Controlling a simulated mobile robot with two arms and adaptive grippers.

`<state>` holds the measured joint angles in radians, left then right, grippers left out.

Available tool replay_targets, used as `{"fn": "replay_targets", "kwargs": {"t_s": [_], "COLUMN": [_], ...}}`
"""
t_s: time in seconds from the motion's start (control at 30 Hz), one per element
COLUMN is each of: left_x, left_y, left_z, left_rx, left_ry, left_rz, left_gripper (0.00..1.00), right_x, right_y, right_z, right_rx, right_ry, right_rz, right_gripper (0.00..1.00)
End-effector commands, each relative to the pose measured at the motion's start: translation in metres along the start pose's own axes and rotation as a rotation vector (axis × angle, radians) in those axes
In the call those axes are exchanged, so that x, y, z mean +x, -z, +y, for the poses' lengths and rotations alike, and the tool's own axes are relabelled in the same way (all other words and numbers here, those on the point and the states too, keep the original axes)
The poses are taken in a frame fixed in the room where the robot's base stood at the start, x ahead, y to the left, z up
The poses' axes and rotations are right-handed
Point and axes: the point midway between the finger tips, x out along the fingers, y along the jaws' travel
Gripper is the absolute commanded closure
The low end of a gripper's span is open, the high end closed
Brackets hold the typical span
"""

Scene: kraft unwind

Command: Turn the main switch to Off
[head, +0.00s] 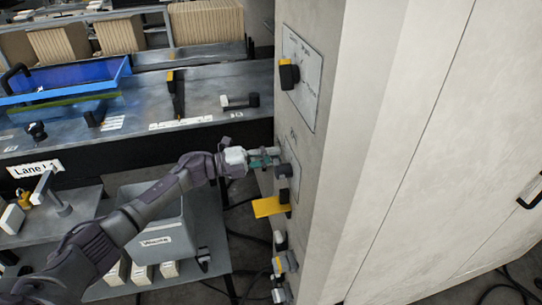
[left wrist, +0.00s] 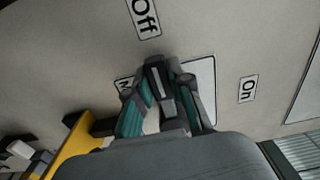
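The main switch (head: 284,171) is a dark knob on a white plate on the side of the pale cabinet. In the left wrist view its dark handle (left wrist: 159,80) leans up toward the Off label (left wrist: 143,17). The On label (left wrist: 249,88) is to the right. My left gripper (head: 266,157) is at the switch. In the left wrist view its teal-padded fingers (left wrist: 163,98) lie on both sides of the handle. I cannot tell whether they press on it. The plate is partly hidden behind the fingers. My right gripper is not in view.
A yellow part (head: 269,207) juts from the cabinet just below the switch. Another black and yellow switch (head: 289,75) sits higher up. A metal bench (head: 215,85) and a grey bin (head: 165,232) stand to the left. Cables lie on the floor.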

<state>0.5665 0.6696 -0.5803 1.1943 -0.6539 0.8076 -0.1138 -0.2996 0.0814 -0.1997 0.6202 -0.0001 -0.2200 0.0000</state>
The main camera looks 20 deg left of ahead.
Motion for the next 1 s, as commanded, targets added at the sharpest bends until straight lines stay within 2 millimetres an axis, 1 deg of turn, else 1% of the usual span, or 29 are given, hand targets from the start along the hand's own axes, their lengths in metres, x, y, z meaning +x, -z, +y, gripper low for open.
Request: {"fn": "replay_targets", "kwargs": {"t_s": [0.03,0.13,0.43,0.53,0.67,0.9,1.0], "left_x": [0.000,0.000,-0.001,-0.007,-0.028,-0.080,-0.098], "left_y": [0.001,0.001,0.000,0.000,0.000,0.000,0.000], "left_z": [0.003,0.002,0.001,0.002,0.002,0.003,0.003], "left_rx": [-0.006,-0.004,-0.001,-0.001,0.000,-0.003,-0.002], "left_ry": [-0.003,-0.002,-0.001,-0.002,-0.005,-0.006,-0.005], "left_rz": [0.000,0.000,0.000,-0.002,-0.001,-0.001,-0.001], "left_gripper": [0.72,0.55,0.54,0.54,0.54,0.54,0.54], "right_x": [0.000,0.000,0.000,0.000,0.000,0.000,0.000], "right_y": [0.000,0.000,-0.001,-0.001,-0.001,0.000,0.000], "right_z": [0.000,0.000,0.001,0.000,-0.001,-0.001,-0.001], "right_rx": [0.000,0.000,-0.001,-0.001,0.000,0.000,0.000], "right_ry": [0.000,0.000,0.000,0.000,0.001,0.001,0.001], "right_rz": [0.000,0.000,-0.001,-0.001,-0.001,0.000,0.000], "right_gripper": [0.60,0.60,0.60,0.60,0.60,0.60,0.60]}}
